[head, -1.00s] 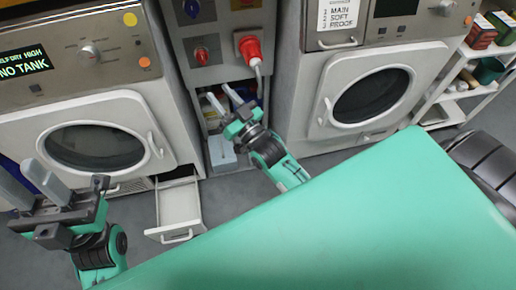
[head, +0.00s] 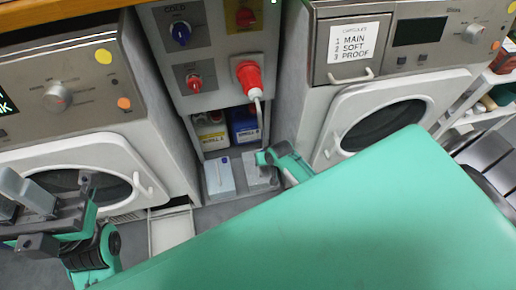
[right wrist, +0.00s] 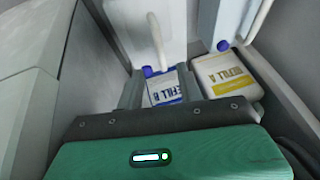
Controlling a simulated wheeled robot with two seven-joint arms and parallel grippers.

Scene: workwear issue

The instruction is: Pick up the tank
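A pale blue-white box (head: 219,178), which looks like a tank, stands low in the niche between the two machines. A greyer box (head: 257,170) stands beside it on the right, partly behind my arm. My right gripper is low at the niche; its fingertips are hidden in the head view. In the right wrist view its fingers (right wrist: 158,88) are apart, with a bottle marked REFILL B (right wrist: 163,88) visible beyond them and a white surface with a handle-like bar (right wrist: 157,40) above. My left gripper (head: 22,195) is open and empty before the left machine.
A yellow-labelled bottle (head: 210,132) and a blue one (head: 244,126) stand on the shelf above the boxes. A white cable hangs from the red plug (head: 249,76) ahead of the niche. An open drawer (head: 171,232) projects from the left machine. The right machine's door (head: 385,122) is shut.

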